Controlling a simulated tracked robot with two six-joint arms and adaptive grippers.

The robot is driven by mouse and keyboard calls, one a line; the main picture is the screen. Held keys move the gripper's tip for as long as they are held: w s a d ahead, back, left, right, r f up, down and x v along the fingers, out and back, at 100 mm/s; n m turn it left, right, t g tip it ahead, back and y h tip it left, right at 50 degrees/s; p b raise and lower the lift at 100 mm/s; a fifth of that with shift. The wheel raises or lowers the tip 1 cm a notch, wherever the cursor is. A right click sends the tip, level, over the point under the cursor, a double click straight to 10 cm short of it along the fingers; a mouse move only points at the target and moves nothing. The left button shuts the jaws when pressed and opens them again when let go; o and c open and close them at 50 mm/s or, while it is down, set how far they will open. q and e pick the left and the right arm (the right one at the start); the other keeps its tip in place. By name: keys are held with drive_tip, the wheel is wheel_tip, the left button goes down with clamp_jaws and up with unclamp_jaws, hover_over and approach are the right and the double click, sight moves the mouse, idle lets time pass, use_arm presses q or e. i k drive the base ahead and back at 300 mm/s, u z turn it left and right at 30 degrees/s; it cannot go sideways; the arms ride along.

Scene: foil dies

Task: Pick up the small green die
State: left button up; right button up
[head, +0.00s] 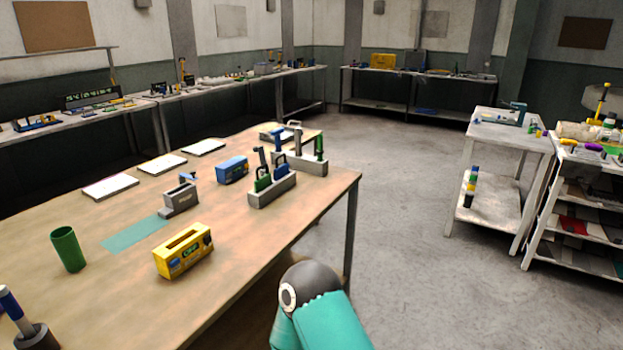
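Two green-handled pieces stand in grey holders on the wooden table. One green piece (263,180) is in the nearer holder (272,194), beside a blue one (281,163). A taller green piece (319,146) is in the farther holder (313,167), at its right end, with a blue one (277,141) near its left end. They are small in view, and I cannot tell for sure which is the small green die. Neither gripper is in view; only a teal and dark arm part of mine shows at the bottom centre.
The wooden table (50,295) carries a green cup (68,250), a yellow slotted box (183,253), a blue box (232,170), a grey device (180,199), a teal mat (133,232) and white pads (163,164). Open floor (400,230) lies right, before a white shelf table (505,140).

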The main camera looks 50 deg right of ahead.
sight(261, 184)
drive_tip(key=u, duration=1.4)
drive_tip(key=i, duration=0.1)
drive_tip(key=z, duration=2.55)
drive_tip(key=k, duration=0.9)
drive_tip(key=z, duration=0.2)
drive_tip(key=i, duration=0.9)
drive_tip(key=u, duration=0.1)
